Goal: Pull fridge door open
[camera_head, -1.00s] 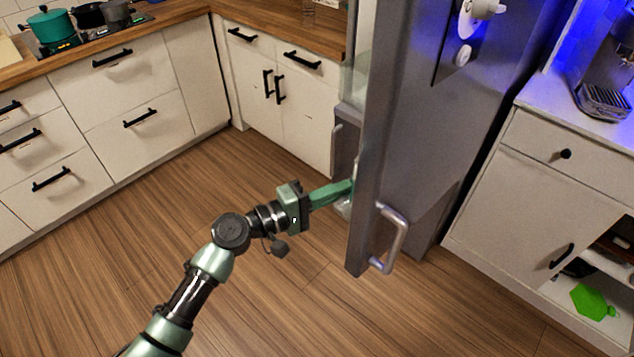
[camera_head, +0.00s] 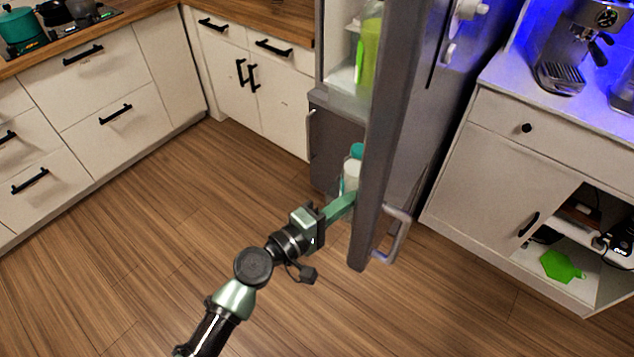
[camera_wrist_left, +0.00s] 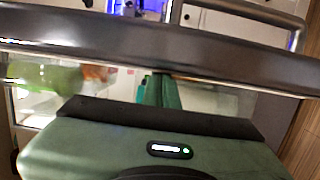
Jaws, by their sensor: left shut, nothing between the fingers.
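The grey fridge door (camera_head: 391,120) stands partly open, seen nearly edge-on in the head view, with its silver handle (camera_head: 398,236) on the outer face at right. My left gripper (camera_head: 350,200) is shut and empty, on the inner side of the door. Its green fingertips reach to the door's inner edge, close to or touching it; the exact contact is hidden. In the left wrist view the green fingers (camera_wrist_left: 160,92) point at the dark door edge (camera_wrist_left: 150,47). My right gripper is not in view.
A white bottle with a teal cap (camera_head: 352,168) and a green container (camera_head: 371,50) show inside the door. White cabinets (camera_head: 260,90) stand at left. A counter with a coffee machine (camera_head: 575,50) stands at right. The wooden floor (camera_head: 130,260) is clear.

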